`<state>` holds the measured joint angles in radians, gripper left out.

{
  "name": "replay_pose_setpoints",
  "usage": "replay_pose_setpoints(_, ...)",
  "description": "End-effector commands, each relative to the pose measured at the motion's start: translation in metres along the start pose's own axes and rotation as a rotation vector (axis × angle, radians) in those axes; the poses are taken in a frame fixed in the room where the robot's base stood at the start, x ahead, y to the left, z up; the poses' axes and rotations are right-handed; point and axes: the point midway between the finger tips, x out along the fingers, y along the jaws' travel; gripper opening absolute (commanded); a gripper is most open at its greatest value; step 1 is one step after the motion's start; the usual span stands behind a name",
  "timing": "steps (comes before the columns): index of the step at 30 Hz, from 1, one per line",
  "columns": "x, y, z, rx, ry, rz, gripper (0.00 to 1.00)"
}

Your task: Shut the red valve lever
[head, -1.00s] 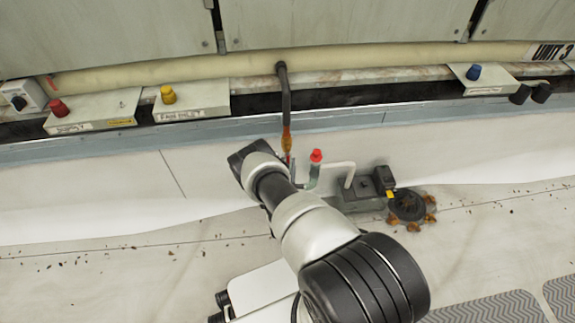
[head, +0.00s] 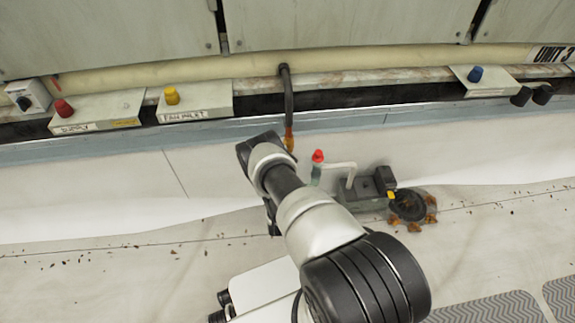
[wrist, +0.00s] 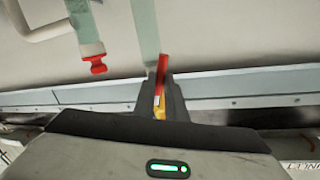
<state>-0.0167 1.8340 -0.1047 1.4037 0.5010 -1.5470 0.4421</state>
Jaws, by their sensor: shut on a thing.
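The red valve lever (wrist: 161,74) shows in the wrist view as a slim red bar between the two fingers of my gripper (wrist: 160,92). The fingers are shut on it, and a small yellow-orange part shows low between them. A pale green pipe (wrist: 146,30) runs behind the lever. In the head view my wrist (head: 262,158) covers the lever and the fingers. A dark hose (head: 287,95) with an amber lower end (head: 289,139) comes down right beside my wrist.
A red-capped green pipe stub (head: 317,168) stands close to the right of my wrist; its red cap (wrist: 98,62) also shows in the wrist view. A grey pump-like unit (head: 365,200) is beyond it. Boxes with red (head: 64,108), yellow (head: 171,95) and blue (head: 475,74) knobs line the ledge.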

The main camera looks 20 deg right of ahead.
Motion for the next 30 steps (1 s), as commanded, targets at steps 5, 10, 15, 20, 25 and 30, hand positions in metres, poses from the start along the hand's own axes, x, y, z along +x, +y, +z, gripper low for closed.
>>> replay_pose_setpoints(5, -0.001, -0.009, -0.005, 0.167, -0.031, 0.002, 0.00)
replay_pose_setpoints(10, -0.002, -0.018, -0.009, 0.325, -0.063, 0.002, 0.00)
replay_pose_setpoints(15, -0.003, -0.025, -0.013, 0.484, -0.094, 0.002, 0.00)
replay_pose_setpoints(20, -0.004, -0.032, -0.018, 0.634, -0.123, 0.001, 0.00)
replay_pose_setpoints(25, -0.005, -0.037, -0.025, 0.791, -0.154, 0.001, 0.00)
replay_pose_setpoints(30, -0.006, -0.042, -0.031, 0.940, -0.183, 0.000, 0.00)
